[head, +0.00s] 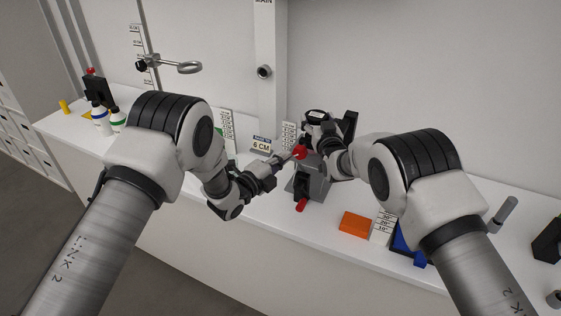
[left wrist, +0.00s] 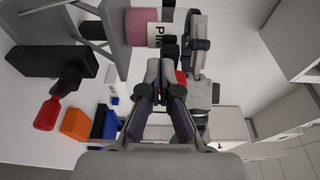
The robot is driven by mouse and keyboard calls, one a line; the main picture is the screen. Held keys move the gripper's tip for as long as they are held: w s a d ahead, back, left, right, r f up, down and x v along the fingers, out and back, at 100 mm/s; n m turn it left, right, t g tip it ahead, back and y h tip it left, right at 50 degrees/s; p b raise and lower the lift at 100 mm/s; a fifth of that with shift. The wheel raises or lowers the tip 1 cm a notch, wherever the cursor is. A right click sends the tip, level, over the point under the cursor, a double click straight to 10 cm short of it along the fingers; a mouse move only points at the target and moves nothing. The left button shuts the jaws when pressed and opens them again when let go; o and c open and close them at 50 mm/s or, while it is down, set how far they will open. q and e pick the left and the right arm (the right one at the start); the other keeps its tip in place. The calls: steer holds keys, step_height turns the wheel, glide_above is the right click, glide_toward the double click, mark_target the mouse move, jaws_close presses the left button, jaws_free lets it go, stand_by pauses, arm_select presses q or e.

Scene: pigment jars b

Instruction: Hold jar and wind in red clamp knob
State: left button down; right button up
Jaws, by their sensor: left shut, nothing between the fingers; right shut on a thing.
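The red clamp knob (head: 299,152) faces my left gripper (head: 284,159) on the grey clamp stand (head: 317,185). In the left wrist view, part of the red knob (left wrist: 181,77) shows beside the fingers. My left gripper (left wrist: 167,62) is shut and empty, its tips close to the knob; I cannot tell whether they touch it. The pink jar (left wrist: 141,27), with a white label partly reading "PIN", lies beyond those fingers. My right gripper (head: 322,137) is shut on the jar at the clamp. Most of the jar is hidden in the head view.
A red-ended lever (head: 302,205) sticks out at the stand's front. An orange block (head: 355,224) and a blue holder (head: 404,243) are to the right. A "6 CM" sign (head: 262,145) stands behind. Bottles (head: 101,118) stand far left.

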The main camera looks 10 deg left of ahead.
arm_select(q)
steer(key=shift+r, duration=0.8)
stand_by(0.4)
steer(key=shift+r, duration=0.5)
steer(key=shift+d+r, duration=0.1)
steer(key=shift+r, duration=0.1)
steer(key=v, duration=0.6)
steer(key=shift+s+d, duration=0.25)
steer(key=shift+d, duration=0.05)
